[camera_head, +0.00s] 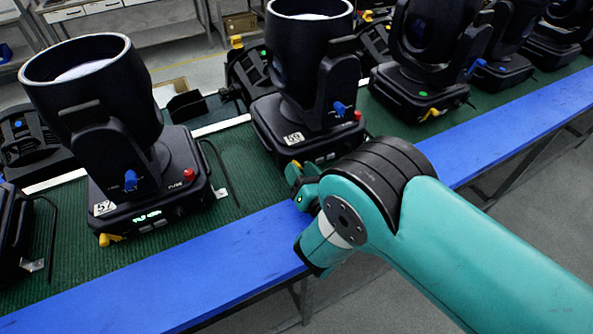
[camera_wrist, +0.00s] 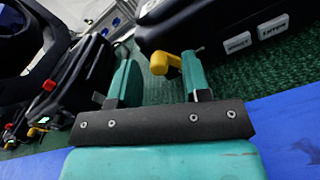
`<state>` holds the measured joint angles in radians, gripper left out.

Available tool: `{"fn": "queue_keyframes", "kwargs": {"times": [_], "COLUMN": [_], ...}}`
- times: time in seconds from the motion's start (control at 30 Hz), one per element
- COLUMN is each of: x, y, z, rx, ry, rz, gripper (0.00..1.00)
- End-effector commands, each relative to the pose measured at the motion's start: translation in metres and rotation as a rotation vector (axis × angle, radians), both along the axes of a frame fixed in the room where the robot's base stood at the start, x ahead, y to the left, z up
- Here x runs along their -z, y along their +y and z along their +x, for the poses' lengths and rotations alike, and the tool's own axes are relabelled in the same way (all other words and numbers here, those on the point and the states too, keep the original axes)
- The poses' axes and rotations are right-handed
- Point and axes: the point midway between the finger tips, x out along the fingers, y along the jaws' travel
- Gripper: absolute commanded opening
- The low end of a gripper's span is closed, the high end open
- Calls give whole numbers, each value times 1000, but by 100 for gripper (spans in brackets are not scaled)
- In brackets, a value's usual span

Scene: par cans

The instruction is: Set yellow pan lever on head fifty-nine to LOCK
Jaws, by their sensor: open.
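Head fifty-nine (camera_head: 310,115) is a black moving-head light with a white "59" label, standing on the green mat. Its blue lever (camera_head: 341,108) sits on the yoke. The yellow pan lever (camera_wrist: 165,63) shows at the base's lower edge in the wrist view. My gripper (camera_wrist: 158,75) is open, its two teal fingers on either side of the yellow lever. The lever is nearer the right finger and seems to overlap it; I cannot tell whether they touch. In the head view my gripper (camera_head: 302,184) is at the base's front corner, and my wrist hides part of it.
Head fifty-seven (camera_head: 122,150) stands to the left, with its own yellow lever (camera_head: 110,239) and a lit display. More black heads (camera_head: 425,75) stand to the right. A blue table edge (camera_head: 190,275) runs along the front.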

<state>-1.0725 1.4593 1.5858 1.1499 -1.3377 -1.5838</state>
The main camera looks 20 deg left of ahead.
Motion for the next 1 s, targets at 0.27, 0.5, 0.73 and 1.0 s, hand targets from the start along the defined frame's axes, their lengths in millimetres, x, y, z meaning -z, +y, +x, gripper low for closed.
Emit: {"fn": "queue_keyframes", "kwargs": {"times": [0.27,0.5,0.73,1.0], "x": [0,1,1,-1], "y": [1,1,0,-4], "z": [-1,-1,1,7], "rx": [-2,-4,-3,-4], "ry": [1,13,85,255], "rz": [1,11,74,220], "gripper": [0,0,0,0]}}
